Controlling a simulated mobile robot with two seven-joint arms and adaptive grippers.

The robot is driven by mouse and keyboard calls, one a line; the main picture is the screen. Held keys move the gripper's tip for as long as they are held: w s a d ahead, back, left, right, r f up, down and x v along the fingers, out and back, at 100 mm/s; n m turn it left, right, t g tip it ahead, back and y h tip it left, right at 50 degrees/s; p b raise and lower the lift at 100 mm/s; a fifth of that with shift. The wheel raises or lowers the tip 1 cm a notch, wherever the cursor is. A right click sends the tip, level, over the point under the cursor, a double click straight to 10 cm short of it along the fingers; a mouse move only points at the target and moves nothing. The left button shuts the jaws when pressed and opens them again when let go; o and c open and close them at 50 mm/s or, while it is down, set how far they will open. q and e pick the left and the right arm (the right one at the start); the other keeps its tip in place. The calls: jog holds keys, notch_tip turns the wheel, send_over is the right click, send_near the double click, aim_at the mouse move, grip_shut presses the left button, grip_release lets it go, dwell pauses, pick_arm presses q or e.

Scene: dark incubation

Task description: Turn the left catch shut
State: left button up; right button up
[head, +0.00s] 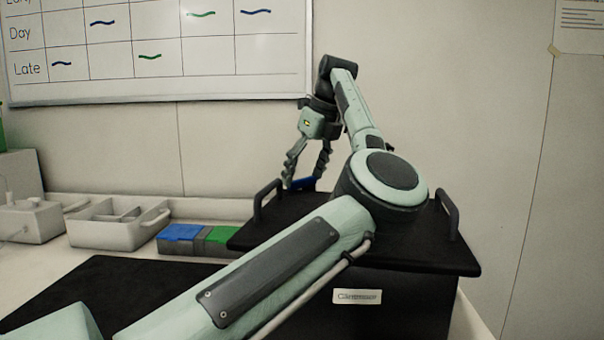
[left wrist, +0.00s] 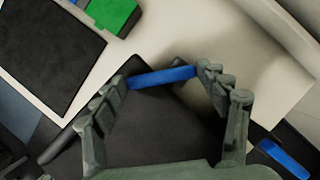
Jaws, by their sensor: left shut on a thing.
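The left wrist view shows this left catch (left wrist: 163,77) as a blue bar between the fingertips (left wrist: 164,78), lying across the lid's edge. The gripper is shut on it. A second blue bar (left wrist: 285,158), likely the other catch, shows at the lower right of the left wrist view. My right gripper is not in view.
The lid has a left handle (head: 266,190) and a right handle (head: 449,212). A blue and green container (head: 183,235), a grey tray (head: 95,228) and a black mat (head: 95,290) lie left of the box. The wall stands close behind.

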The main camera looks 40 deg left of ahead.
pick_arm(q)
jog(key=n, duration=0.1)
jog(key=n+g, duration=0.1)
jog(key=shift+d+n, duration=0.25)
jog(key=shift+n, duration=0.15)
jog(key=shift+w+d+n+g+h, duration=0.2)
jog(key=shift+n+g, duration=0.2)
jog(key=shift+n, duration=0.55)
jog(key=shift+w+d+n+g+h, duration=0.15)
jog(key=shift+n+g, duration=0.25)
jog(key=shift+n, duration=0.55)
jog(key=shift+s+d, duration=0.1)
jog(key=o, duration=1.2)
jog(key=shift+c, duration=0.2)
